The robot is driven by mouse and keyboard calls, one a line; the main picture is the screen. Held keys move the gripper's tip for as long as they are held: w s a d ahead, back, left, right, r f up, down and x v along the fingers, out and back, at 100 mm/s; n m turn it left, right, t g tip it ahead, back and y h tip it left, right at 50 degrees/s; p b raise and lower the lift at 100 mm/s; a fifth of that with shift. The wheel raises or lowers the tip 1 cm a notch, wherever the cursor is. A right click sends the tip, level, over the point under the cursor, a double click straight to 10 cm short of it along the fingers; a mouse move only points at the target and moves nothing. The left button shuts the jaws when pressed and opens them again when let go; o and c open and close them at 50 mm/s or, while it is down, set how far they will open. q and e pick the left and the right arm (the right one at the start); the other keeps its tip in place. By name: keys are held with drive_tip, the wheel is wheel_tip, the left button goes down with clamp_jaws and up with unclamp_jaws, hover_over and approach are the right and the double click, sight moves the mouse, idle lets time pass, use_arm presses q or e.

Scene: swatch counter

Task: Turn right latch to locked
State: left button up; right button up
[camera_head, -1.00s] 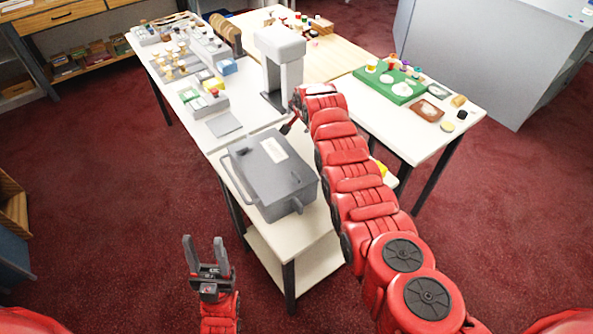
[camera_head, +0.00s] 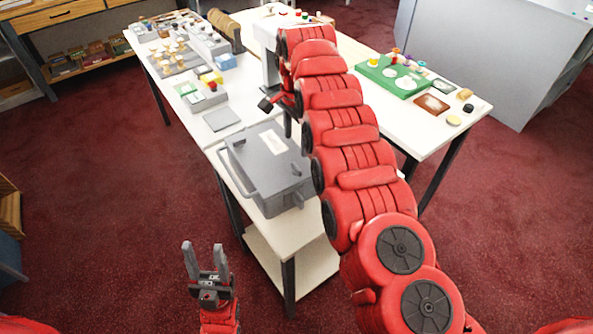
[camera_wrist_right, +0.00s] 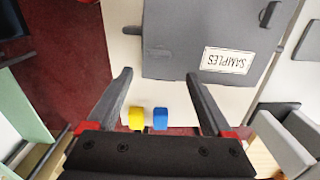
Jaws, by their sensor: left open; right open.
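A grey case (camera_head: 262,175) with a pale label lies on the near white table. In the right wrist view the case (camera_wrist_right: 205,25) shows its label, reading SAMPLES upside down. A dark fitting (camera_wrist_right: 269,14) sits on its lid and a small tab (camera_wrist_right: 132,30) on its left edge; I cannot tell which is the right latch or how it is set. My right gripper (camera_wrist_right: 160,76) is open and empty, above the table by the case's edge; its fingers are mostly hidden in the head view. My left gripper (camera_head: 204,249) is open and empty, low in front of the table.
A yellow block (camera_wrist_right: 136,118) and a blue block (camera_wrist_right: 160,119) lie between the right fingers' view lines. A green board (camera_head: 392,78) is at the right. Carpet left of the table is clear.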

sight(297, 166)
wheel_tip(297, 166, down, 9)
drive_tip(key=shift+d+r+p, duration=0.1)
drive_tip(key=shift+r+p, duration=0.05)
drive_tip(key=shift+p, duration=0.9)
drive_tip(key=shift+f, duration=0.45)
drive_tip(key=shift+c, duration=0.3)
clamp_jaws()
